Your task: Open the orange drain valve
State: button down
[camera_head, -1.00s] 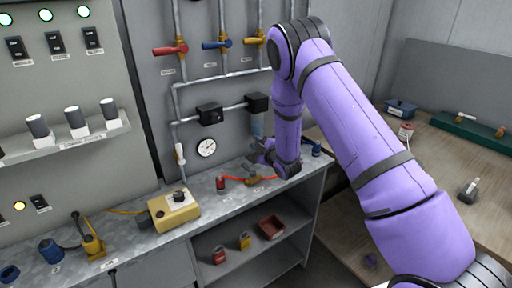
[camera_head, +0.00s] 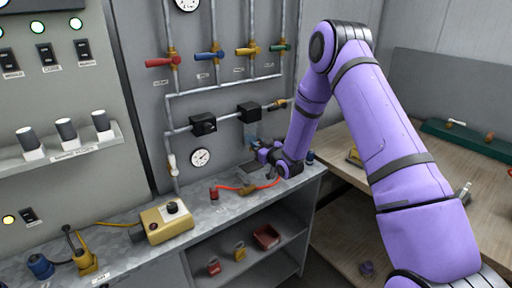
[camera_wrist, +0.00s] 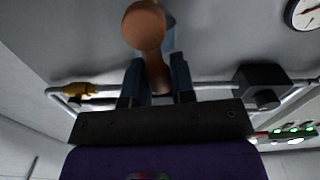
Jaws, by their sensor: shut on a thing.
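An orange-brown handle with a rounded end, which looks like the drain valve (camera_wrist: 144,28), shows in the wrist view. Its narrow stem sits between the two fingers of my gripper (camera_wrist: 157,82), which are shut on it. There the valve itself is hidden by my gripper and wrist. I cannot tell how far the handle is turned.
Pipes with a red (camera_head: 160,62), blue, yellow and green valve are above. Black boxes (camera_head: 203,124) and a gauge (camera_head: 200,158) are to the left. The bench (camera_head: 215,203) below bears a yellow box (camera_head: 167,220) and a red cable (camera_head: 232,187).

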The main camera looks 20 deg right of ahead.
jog(key=shift+d+m, duration=0.3)
jog(key=shift+m, duration=0.4)
jog(key=shift+w+d+f, duration=0.1)
jog(key=c, duration=1)
grip_release()
jog(key=shift+o, duration=0.2)
jog(key=v, duration=1)
jog(key=shift+s, duration=0.4)
jog(key=shift+d, duration=0.1)
